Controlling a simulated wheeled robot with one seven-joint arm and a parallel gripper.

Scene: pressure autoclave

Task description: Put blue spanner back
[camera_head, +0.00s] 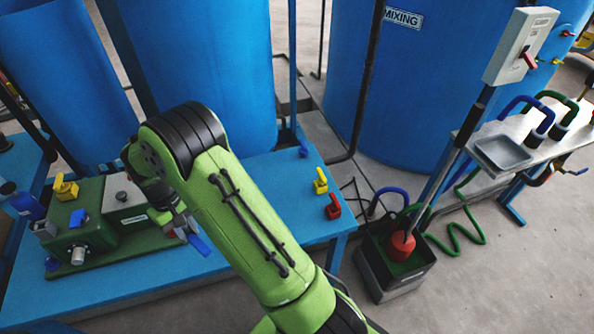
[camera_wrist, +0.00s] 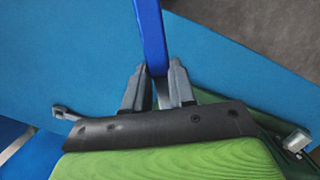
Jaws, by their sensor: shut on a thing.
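The blue spanner (camera_wrist: 151,35) is held between the grey fingertips of my gripper (camera_wrist: 160,78) in the wrist view. Its blue shaft extends away from the fingers above the blue table. In the head view the spanner (camera_head: 199,244) sticks out below my gripper (camera_head: 184,226), just right of the green machine on the table. A small blue piece (camera_head: 304,149), a yellow piece (camera_head: 321,181) and a red piece (camera_head: 333,206) stand in a row near the table's right end.
The blue table (camera_head: 265,205) is clear between my gripper and that row. The green machine (camera_head: 105,240) with yellow and blue handles fills its left part. Large blue tanks (camera_head: 410,90) stand behind. A black box (camera_head: 395,262) with a red float stands on the floor at right.

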